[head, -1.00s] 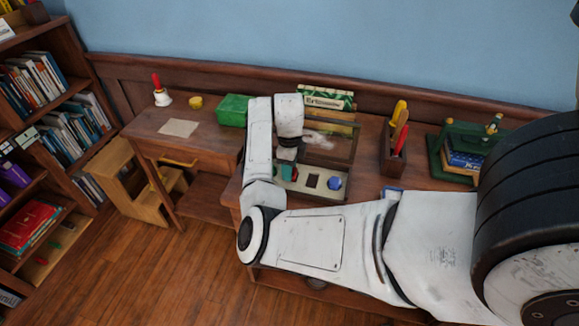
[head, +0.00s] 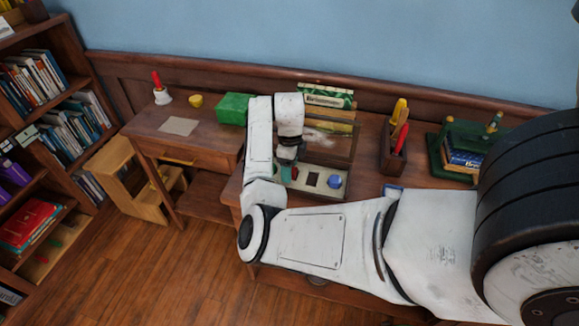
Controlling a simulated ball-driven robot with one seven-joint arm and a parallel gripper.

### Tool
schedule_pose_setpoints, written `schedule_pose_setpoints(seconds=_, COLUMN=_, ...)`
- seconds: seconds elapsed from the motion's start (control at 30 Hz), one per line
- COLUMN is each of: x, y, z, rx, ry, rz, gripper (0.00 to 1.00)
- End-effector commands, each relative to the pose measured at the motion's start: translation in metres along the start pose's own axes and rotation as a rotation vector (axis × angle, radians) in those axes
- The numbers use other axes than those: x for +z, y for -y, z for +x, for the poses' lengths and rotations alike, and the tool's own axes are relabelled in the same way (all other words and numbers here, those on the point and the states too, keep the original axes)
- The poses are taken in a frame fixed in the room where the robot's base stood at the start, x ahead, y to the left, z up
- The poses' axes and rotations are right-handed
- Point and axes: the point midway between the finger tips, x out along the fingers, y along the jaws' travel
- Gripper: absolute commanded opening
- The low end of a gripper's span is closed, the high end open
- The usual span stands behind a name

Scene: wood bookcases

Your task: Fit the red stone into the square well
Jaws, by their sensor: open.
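A pale tray (head: 325,193) with wells stands on the desk beside my gripper. A dark square well (head: 313,179) shows in its middle, and a round blue piece (head: 334,182) sits to the right of it. A small red patch (head: 294,173), which may be the red stone, shows at the tray's left, next to a teal piece (head: 286,173). My gripper (head: 287,155) points down above the tray's left end. It is open; its fingertips are small and partly hidden by my arm, and I cannot tell whether they touch anything.
A clear-sided case (head: 330,145) stands just behind the tray, with books behind it. A green box (head: 234,109) is to the left and a wooden pen holder (head: 393,150) to the right. A green book rack (head: 458,150) stands farther right. My forearm covers the desk's front.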

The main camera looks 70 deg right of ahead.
Motion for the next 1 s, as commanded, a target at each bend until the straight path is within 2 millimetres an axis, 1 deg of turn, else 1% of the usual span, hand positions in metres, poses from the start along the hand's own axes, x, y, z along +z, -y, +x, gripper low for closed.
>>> schedule_pose_setpoints(seconds=0.17, x=0.001, y=0.001, z=-0.024, rx=-0.003, ry=0.002, rz=0.002, gripper=0.65)
schedule_pose_setpoints(seconds=0.4, x=0.001, y=0.001, z=-0.074, rx=-0.003, ry=0.004, rz=0.002, gripper=0.65)
schedule_pose_setpoints(seconds=0.6, x=0.001, y=0.0, z=-0.106, rx=-0.001, ry=0.002, rz=0.001, gripper=0.65)
schedule_pose_setpoints(seconds=0.7, x=0.001, y=0.0, z=-0.115, rx=-0.001, ry=0.002, rz=0.0, gripper=0.65)
schedule_pose_setpoints(seconds=0.8, x=0.0, y=0.0, z=-0.119, rx=0.0, ry=0.0, rz=0.0, gripper=0.65)
schedule_pose_setpoints(seconds=0.93, x=-0.001, y=0.0, z=-0.12, rx=-0.003, ry=-0.003, rz=-0.007, gripper=0.65)
schedule_pose_setpoints(seconds=1.0, x=-0.003, y=-0.001, z=-0.116, rx=-0.017, ry=-0.011, rz=-0.043, gripper=0.65)
